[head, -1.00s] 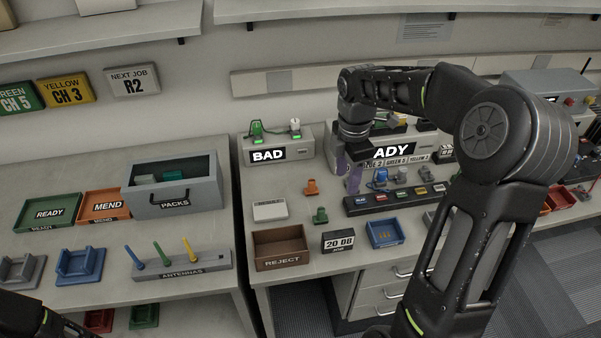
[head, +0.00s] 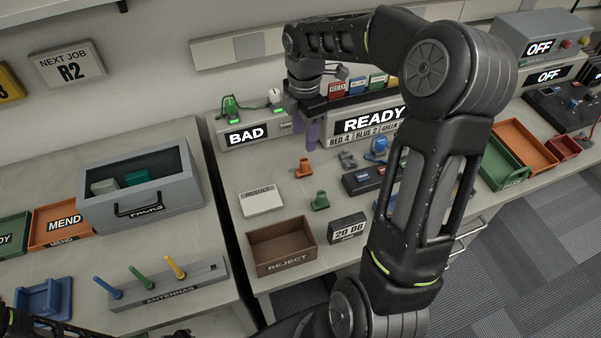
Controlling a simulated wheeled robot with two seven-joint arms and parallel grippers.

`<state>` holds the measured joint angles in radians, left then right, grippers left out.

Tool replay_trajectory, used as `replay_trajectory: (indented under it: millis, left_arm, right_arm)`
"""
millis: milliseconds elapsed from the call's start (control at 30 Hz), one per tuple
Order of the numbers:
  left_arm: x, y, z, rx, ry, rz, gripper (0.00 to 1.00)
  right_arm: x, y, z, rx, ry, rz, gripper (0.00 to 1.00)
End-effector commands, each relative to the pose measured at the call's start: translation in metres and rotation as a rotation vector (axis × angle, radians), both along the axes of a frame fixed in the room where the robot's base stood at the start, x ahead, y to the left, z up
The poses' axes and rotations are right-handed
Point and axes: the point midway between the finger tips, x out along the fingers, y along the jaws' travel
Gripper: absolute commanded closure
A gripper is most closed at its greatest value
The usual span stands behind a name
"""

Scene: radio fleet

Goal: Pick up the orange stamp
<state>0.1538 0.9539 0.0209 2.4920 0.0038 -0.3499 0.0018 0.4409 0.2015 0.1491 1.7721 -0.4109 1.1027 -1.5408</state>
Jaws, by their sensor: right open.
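The orange stamp (head: 303,168) stands upright on the right-hand bench, in front of the BAD and READY units. A green stamp (head: 320,201) stands in front of it. My right gripper (head: 306,134) points down, with purplish fingers, just behind and above the orange stamp in the picture. It is open, with nothing visible between the fingers, and looks apart from the stamp. Its exact height is hard to judge. Only dark parts of my left arm show at the bottom left edge; its gripper fingers cannot be made out.
The BAD unit (head: 246,136) and READY unit (head: 345,128) stand close behind. A white box (head: 262,202), the brown REJECT tray (head: 282,247) and a 20 DB block (head: 347,228) stand in front. A blue knobbed item (head: 379,147) is to the right.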

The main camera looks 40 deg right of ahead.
Motion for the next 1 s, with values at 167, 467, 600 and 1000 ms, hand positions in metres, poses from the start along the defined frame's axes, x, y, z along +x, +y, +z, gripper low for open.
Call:
replay_trajectory:
  millis: [167, 467, 600, 1000]
  left_arm:
    - [0.002, -0.002, -0.025, -0.006, -0.008, -0.002, 1.0]
    - [0.003, -0.002, -0.026, -0.007, -0.011, -0.003, 1.0]
    - [0.003, -0.002, -0.025, -0.007, -0.012, -0.002, 1.0]
    - [0.003, -0.002, -0.024, -0.006, -0.011, -0.003, 1.0]
  right_arm:
    - [0.0, 0.0, -0.028, 0.0, 0.0, 0.0, 0.53]
    - [0.0, 0.0, -0.029, 0.0, 0.0, 0.0, 0.53]
    - [0.0, 0.0, -0.029, 0.0, 0.0, 0.0, 0.53]
    - [0.0, 0.0, -0.055, 0.0, -0.001, 0.0, 0.53]
